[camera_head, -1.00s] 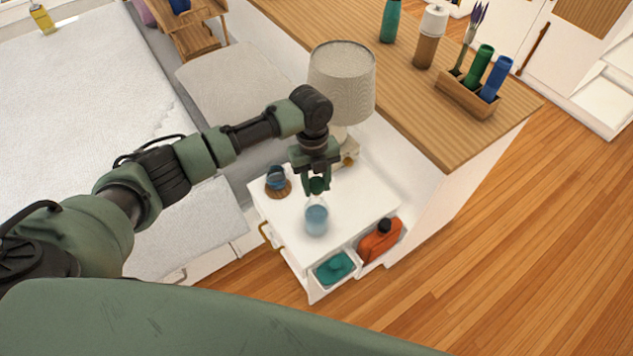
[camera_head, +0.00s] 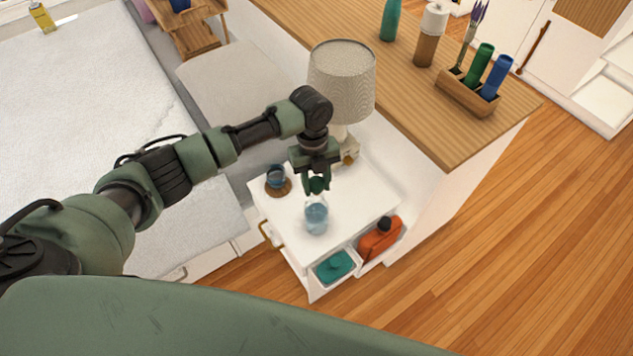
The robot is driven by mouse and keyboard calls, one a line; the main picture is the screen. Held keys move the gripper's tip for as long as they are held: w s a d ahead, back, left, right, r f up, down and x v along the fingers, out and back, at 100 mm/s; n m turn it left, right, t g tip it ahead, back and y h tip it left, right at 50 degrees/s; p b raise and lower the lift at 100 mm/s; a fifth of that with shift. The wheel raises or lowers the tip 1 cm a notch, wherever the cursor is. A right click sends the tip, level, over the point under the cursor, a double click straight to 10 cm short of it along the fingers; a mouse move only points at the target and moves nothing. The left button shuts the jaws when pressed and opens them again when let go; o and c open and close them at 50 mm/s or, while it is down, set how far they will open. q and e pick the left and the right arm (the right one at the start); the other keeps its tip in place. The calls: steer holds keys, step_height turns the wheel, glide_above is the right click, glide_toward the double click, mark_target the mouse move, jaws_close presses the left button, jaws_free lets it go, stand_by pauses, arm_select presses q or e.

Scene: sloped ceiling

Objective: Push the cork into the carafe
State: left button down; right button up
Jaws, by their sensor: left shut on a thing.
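The carafe (camera_head: 316,217) is a small clear vessel with blue liquid, upright on the white nightstand top (camera_head: 348,218). My left gripper (camera_head: 317,188) points down directly over the carafe's mouth and is shut. The cork is too small and too covered by the fingers to make out. I cannot tell how deep anything sits in the neck. My right gripper is not in view.
A blue glass on a wooden coaster (camera_head: 284,190) stands left of the carafe. A lamp (camera_head: 342,82) stands behind it. An orange bottle (camera_head: 380,240) and a teal item in a white bin (camera_head: 333,267) sit at the front. A wooden counter (camera_head: 400,100) rises at right.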

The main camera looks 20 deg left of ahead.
arm_select(q)
steer(key=shift+f+b, duration=0.5)
steer(key=shift+f, duration=0.6)
stand_by(1.6)
steer(key=c, duration=0.9)
jaws_free()
steer(key=shift+o, duration=0.2)
steer(key=o, duration=0.5)
steer(key=shift+r+p, duration=2.7)
steer(key=shift+r, duration=0.35)
steer(key=shift+c, duration=0.4)
